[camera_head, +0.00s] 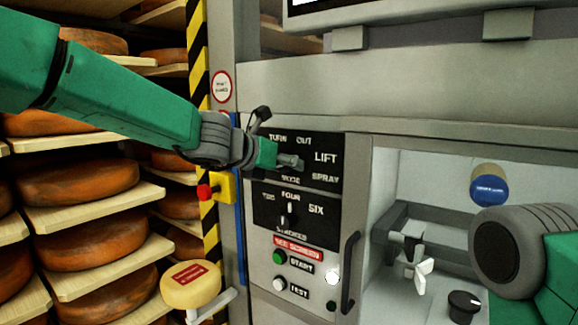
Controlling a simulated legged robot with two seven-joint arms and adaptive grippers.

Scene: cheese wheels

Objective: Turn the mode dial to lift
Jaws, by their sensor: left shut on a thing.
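The mode panel (327,178) is a black plate on the grey machine front, with the words TURN, OUT, LIFT, SPRAY and MODE around its dial. LIFT is at the upper right of the plate. My left gripper (284,159) reaches in from the left and is shut on the mode dial at the middle of this plate. The gripper covers most of the dial, so I cannot tell which word it points to. My right arm comes in at the lower right, in front of the open bay; its gripper fingers do not show clearly.
A strokes dial (289,214) with FOUR and SIX sits below. Under it are a green START button (279,257), a TEST button (279,284) and a black handle (348,270). A red stop button (205,192) on yellow is left. Cheese wheels (80,183) fill shelves at the left.

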